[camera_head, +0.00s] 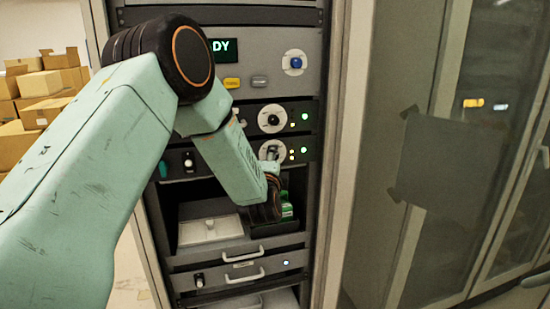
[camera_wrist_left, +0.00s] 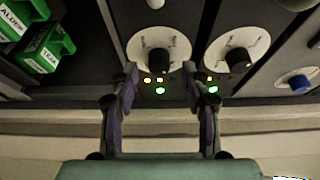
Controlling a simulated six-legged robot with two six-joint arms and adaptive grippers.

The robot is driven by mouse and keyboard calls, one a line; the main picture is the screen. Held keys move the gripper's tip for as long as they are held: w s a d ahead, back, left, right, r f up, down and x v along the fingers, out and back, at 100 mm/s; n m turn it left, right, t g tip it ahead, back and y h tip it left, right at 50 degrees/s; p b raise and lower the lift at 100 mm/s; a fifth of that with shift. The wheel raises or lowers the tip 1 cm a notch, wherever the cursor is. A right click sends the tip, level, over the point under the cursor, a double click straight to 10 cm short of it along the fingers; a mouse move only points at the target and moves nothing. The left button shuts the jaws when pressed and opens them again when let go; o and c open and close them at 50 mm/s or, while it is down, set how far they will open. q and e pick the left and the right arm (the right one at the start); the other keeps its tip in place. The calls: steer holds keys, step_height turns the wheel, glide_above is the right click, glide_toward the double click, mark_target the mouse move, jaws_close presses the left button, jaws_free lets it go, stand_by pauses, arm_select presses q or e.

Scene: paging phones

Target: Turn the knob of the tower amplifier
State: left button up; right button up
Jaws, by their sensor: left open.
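Two black knobs on round white dials sit one above the other in the rack, the upper knob (camera_head: 273,120) and the lower knob (camera_head: 271,153). I cannot read which panel is labelled the tower amplifier. My left arm reaches in front of the rack, and its gripper largely hides itself in the head view. In the left wrist view my left gripper (camera_wrist_left: 160,82) is open and empty. One knob (camera_wrist_left: 158,60) is centred between its two fingertips, slightly beyond them; contact is not visible. The other knob (camera_wrist_left: 240,60) is to the right. My right gripper is not in view.
Green labelled pieces (camera_wrist_left: 38,45) lie in a compartment below the knobs. Drawers with handles (camera_head: 245,277) are below. A glass-fronted cabinet stands right; cardboard boxes (camera_head: 42,84) are left.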

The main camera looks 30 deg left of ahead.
arm_select(q)
steer(key=shift+x, duration=0.8)
steer(key=shift+c, duration=0.8)
steer(key=shift+a, duration=0.25)
steer(key=c, duration=0.6)
steer(key=shift+d, duration=0.15)
jaws_close()
